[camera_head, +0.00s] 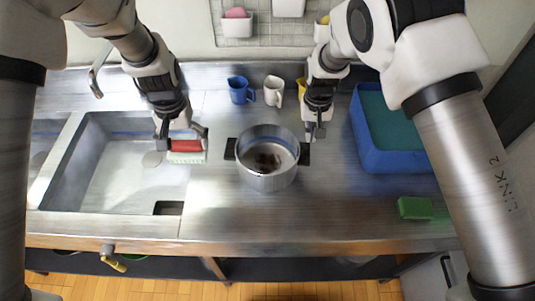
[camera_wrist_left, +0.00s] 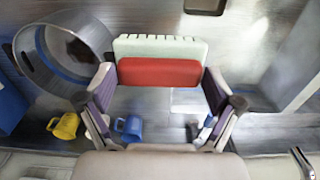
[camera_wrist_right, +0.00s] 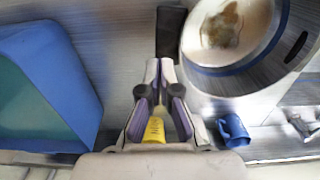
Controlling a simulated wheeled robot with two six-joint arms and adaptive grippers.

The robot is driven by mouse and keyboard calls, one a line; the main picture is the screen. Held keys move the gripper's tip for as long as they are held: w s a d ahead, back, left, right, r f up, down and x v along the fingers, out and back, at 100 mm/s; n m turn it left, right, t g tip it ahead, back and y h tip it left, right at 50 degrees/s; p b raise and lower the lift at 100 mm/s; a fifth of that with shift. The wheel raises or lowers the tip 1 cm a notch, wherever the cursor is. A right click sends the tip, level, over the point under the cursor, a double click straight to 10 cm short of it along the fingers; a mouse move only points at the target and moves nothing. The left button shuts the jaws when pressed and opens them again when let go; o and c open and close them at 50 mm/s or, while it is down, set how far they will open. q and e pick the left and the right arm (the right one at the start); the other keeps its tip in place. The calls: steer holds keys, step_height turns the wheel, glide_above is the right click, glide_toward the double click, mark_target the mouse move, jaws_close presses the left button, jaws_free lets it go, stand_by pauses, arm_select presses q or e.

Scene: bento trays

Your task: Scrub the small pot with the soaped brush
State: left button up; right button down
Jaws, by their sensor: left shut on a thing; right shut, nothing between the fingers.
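The small metal pot (camera_head: 268,181) stands on the counter, with black side handles and a brown stain inside. It also shows in the left wrist view (camera_wrist_left: 40,55) and the right wrist view (camera_wrist_right: 262,75). My left gripper (camera_head: 183,135) is shut on the brush (camera_head: 186,146), which has a red back and pale bristles; the left wrist view shows it between the fingers (camera_wrist_left: 158,72). It is left of the pot, by the sink's right edge. My right gripper (camera_head: 317,130) is shut and empty beside the pot's right handle (camera_head: 305,154). I cannot tell whether it touches the handle.
A sink (camera_head: 110,195) lies left. A blue bin (camera_head: 388,160) stands right, with a green block (camera_head: 415,208) in front. A blue mug (camera_head: 240,90), a white mug (camera_head: 273,90) and a partly hidden yellow mug (camera_head: 301,88) stand behind the pot. The counter before the pot is clear.

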arm_select(q)
steer(key=shift+r, duration=0.45)
arm_select(e)
steer(key=shift+r, duration=0.5)
arm_select(q)
steer(key=shift+f, duration=0.1)
arm_select(e)
step_height(320, 180, up, 12)
